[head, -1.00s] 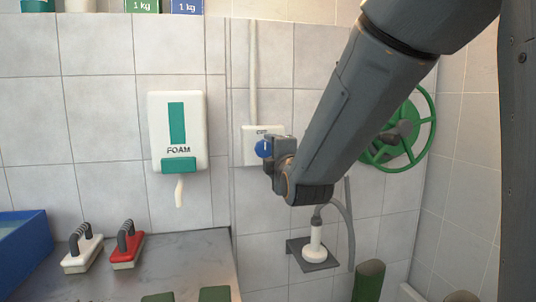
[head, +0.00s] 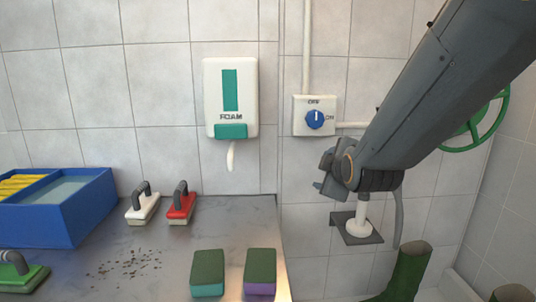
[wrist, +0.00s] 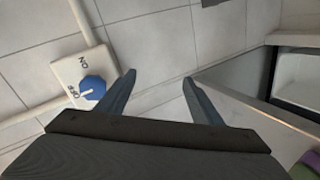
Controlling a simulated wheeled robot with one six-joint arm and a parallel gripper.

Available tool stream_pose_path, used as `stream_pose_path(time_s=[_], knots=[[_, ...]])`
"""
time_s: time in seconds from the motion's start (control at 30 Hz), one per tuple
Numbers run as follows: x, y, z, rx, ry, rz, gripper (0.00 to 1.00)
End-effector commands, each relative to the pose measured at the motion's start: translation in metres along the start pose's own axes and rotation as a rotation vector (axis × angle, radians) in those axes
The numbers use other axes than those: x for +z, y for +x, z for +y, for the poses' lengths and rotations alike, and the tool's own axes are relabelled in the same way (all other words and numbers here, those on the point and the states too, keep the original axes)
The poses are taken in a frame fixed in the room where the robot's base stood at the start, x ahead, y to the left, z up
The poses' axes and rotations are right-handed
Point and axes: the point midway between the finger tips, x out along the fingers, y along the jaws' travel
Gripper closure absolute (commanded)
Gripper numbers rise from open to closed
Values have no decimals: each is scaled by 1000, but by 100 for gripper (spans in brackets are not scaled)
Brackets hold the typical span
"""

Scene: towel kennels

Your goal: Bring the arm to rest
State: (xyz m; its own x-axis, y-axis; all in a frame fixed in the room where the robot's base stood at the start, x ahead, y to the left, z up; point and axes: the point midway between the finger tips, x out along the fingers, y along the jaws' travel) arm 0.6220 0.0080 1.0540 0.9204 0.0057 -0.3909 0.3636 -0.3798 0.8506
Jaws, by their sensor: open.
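My gripper (head: 325,178) hangs in front of the tiled wall in the head view, below and right of the switch box, at the end of my arm, which reaches in from the upper right. In the wrist view the two fingers of my gripper (wrist: 158,78) are spread apart with nothing between them. The white switch box (head: 314,116) carries a blue knob (head: 315,119), whose pale mark points up to OFF. The knob also shows left of the fingers in the wrist view (wrist: 92,88). My gripper is apart from it.
A foam dispenser (head: 230,98) hangs left of the switch. A white nozzle (head: 359,222) on a wall bracket is below my gripper. A green valve wheel (head: 474,128) is partly behind my arm. The counter (head: 130,275) holds brushes, sponges and a blue tub (head: 75,215).

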Motion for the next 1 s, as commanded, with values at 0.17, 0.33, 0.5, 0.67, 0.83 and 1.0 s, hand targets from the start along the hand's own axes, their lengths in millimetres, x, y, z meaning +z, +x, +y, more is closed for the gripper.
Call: stream_pose_path(time_s=[0.17,0.33,0.5,0.67,0.83,1.0], knots=[[42,-24,-98,-335,394,-222,40],[75,-79,-176,-563,737,-550,40],[94,-134,-220,-661,956,-859,40],[101,-161,-235,-682,1039,-1009,40],[102,-165,-237,-683,1052,-1033,40],[102,-165,-237,-683,1051,-1031,40]])
